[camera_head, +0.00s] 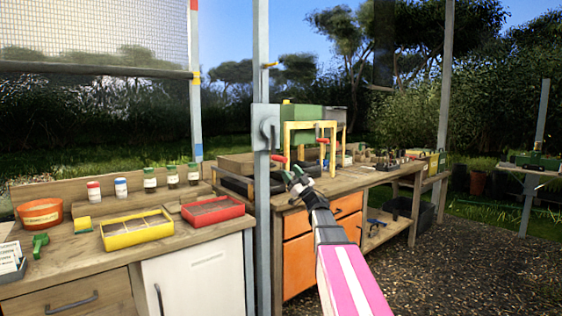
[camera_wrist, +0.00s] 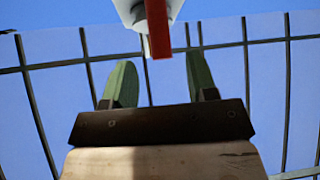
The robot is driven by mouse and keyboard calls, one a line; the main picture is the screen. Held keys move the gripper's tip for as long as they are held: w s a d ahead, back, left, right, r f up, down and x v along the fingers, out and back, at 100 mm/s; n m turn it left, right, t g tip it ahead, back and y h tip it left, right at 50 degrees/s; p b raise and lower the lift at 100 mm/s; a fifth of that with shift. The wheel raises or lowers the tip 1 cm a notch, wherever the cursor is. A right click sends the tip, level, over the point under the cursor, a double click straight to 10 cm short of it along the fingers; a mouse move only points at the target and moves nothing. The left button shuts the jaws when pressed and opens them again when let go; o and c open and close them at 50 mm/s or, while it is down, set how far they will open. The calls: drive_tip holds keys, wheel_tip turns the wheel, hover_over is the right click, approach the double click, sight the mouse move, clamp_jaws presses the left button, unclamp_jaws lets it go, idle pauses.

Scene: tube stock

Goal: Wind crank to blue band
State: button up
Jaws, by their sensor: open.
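The crank (camera_head: 268,135) is mounted on a grey plate on the near post, with its red handle (camera_head: 279,158) low and to the right. The blue band (camera_head: 197,152) is low on the left post, below a yellow band (camera_head: 196,78) and a red band (camera_head: 194,5). The screen's bottom bar (camera_head: 100,69) is near the yellow band. My gripper (camera_head: 297,175) is open, just right of and below the handle. In the wrist view, the red handle (camera_wrist: 158,32) appears between the lines of my two green fingers (camera_wrist: 160,75), toward the top; contact cannot be told.
A left bench holds a yellow tray (camera_head: 136,240), a red tray (camera_head: 211,222), an orange bowl (camera_head: 40,213) and several jars. The right bench (camera_head: 345,183) carries a yellow frame (camera_head: 310,125) with a second red handle. Gravel floor (camera_head: 460,260) is open at right.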

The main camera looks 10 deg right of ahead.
sight(281, 159)
drive_tip(key=x, duration=0.7)
drive_tip(key=shift+w+a+r, duration=0.1)
drive_tip(key=shift+w, duration=0.1)
clamp_jaws()
